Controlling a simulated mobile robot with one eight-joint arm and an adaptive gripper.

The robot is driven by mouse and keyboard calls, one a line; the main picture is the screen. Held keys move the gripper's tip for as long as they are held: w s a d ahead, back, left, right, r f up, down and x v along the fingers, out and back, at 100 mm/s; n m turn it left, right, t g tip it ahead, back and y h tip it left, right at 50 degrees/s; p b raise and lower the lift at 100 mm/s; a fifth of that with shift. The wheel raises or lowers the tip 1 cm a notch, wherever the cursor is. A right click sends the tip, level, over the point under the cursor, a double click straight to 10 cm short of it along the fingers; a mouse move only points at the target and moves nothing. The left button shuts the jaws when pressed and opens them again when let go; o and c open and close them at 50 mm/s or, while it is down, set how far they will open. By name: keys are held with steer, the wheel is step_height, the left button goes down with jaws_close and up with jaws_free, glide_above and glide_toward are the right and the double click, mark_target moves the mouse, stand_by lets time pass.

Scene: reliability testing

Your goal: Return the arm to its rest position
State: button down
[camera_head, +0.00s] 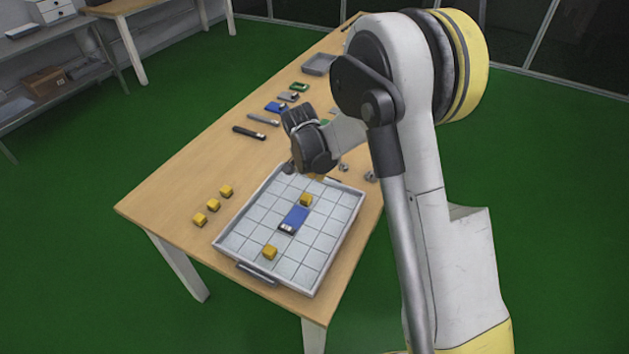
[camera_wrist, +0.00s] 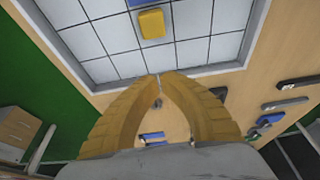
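My arm reaches over the wooden table (camera_head: 165,190) from the right in the head view. My gripper (camera_head: 318,177) is above the far edge of the white gridded tray (camera_head: 232,225). In the wrist view its two yellow fingers (camera_wrist: 159,75) curve together and meet at the tips, with nothing held between them. The tips overlap the edge of the tray (camera_wrist: 205,70) in that view. On the tray are a blue block with a pale end (camera_head: 295,219), a yellow cube (camera_head: 269,252) near the front and another yellow cube (camera_head: 306,200) close to the blue block.
Several yellow cubes (camera_head: 213,204) stand on the table left of the tray. A dark tool (camera_head: 248,133), a blue item (camera_head: 276,107), a green item (camera_head: 299,87) and a grey tray (camera_head: 319,64) lie farther back. A shelf (camera_head: 60,85) stands at far left.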

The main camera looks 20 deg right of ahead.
steer(key=p+v, duration=0.2)
steer(key=v, duration=0.5)
steer(key=shift+s+r, duration=0.2)
steer(key=shift+s, duration=0.05)
steer(key=s+d+r+n+t+y, duration=0.1)
steer(key=s+r+n+t+y, duration=0.35)
steer(key=s+r, duration=1.3)
steer(key=s+f+n+h, duration=0.1)
steer(key=s+n, duration=0.3)
steer(key=s, duration=0.6)
steer(key=shift+f+h, duration=0.3)
steer(key=shift+h, duration=0.15)
